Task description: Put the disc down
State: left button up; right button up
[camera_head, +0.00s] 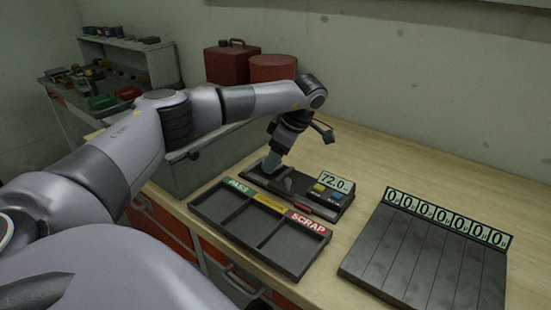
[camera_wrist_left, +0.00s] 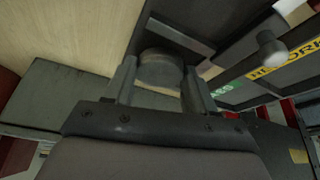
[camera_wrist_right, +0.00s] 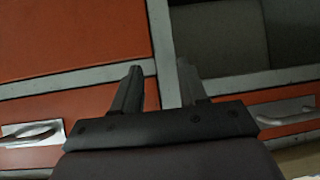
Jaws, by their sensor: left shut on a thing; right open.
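In the left wrist view, a grey disc (camera_wrist_left: 160,70) sits between the two fingers of my left gripper (camera_wrist_left: 158,82), which is shut on it. In the head view, my left gripper (camera_head: 273,164) points down at the left end of a dark measuring device (camera_head: 325,213), whose display (camera_head: 336,182) reads about 72.0. The disc is hard to make out there, and I cannot tell whether it touches the device. A dark three-compartment tray (camera_head: 223,220) labelled PASS, a yellow label and SCRAP lies in front. My right gripper (camera_wrist_right: 160,82) is open and empty, before the cabinet fronts.
A dark slotted rack (camera_head: 400,255) with a row of zero displays stands at the right of the wooden bench (camera_head: 415,165). A grey box (camera_head: 205,163) stands left of the device. Red containers (camera_head: 228,65) stand behind. Bare bench lies behind the rack.

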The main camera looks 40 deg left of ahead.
pick_arm(q)
jog(key=shift+f, duration=0.4)
jog(key=shift+f, duration=0.15)
jog(key=o, duration=1.2)
jog(key=shift+c, duration=0.2)
jog(key=b+v, duration=0.1)
jog(key=v, duration=1.1)
jog(key=shift+b, duration=0.3)
